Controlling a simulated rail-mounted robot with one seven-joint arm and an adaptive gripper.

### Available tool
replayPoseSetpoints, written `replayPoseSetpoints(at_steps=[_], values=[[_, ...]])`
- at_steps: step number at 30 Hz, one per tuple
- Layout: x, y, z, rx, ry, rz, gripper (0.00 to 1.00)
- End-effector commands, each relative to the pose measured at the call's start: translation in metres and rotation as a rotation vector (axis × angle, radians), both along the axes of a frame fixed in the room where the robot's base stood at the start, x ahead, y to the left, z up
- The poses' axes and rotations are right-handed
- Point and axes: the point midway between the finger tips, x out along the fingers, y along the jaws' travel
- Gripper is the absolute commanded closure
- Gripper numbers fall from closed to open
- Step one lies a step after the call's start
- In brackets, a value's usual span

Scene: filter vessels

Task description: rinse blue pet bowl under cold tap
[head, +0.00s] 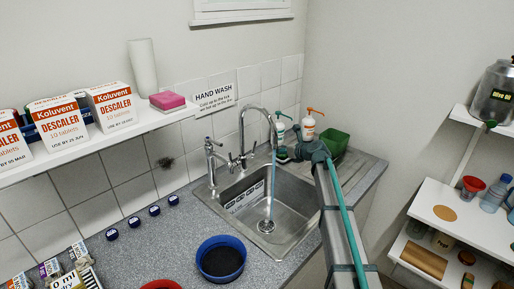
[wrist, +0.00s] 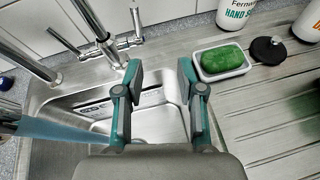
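The blue pet bowl (head: 221,240) stands on the grey counter left of the sink in the head view, its inside dark. The sink (head: 285,222) is steel. A tall curved tap (head: 243,128) stands at its back, with a shorter tap (head: 209,160) to the left. A bluish water stream (head: 272,185) falls into the sink; it also shows at the left of the wrist view (wrist: 55,132). My gripper (wrist: 160,77) is open and empty above the back right of the sink. The bowl is not in the wrist view.
Right of my gripper are green soap in a white dish (wrist: 222,60), a black-topped disc (wrist: 267,50) and pump bottles (head: 309,126). A green tub (head: 334,141) stands on the drainer. A red bowl (head: 160,285) and several blue caps (head: 154,210) are on the counter.

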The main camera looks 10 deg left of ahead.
Motion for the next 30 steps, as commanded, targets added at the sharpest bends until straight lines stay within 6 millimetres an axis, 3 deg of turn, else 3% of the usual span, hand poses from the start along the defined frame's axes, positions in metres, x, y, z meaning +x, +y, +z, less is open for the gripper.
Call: replayPoseSetpoints(at_steps=[1, 4, 7, 10, 14, 18, 23, 30], values=[[0.025, -0.004, -0.023, 0.023, 0.015, 0.007, 0.62], [0.06, -0.005, -0.047, 0.085, 0.044, 0.078, 0.62], [0.088, -0.001, -0.062, 0.154, 0.045, 0.218, 0.62], [0.106, 0.005, -0.061, 0.232, -0.004, 0.398, 0.62], [0.103, 0.013, -0.038, 0.316, -0.114, 0.606, 0.62], [0.08, 0.017, -0.02, 0.354, -0.219, 0.742, 0.62], [0.073, 0.024, -0.018, 0.344, -0.259, 0.777, 0.62], [0.074, 0.056, -0.017, 0.342, -0.257, 0.776, 0.62]])
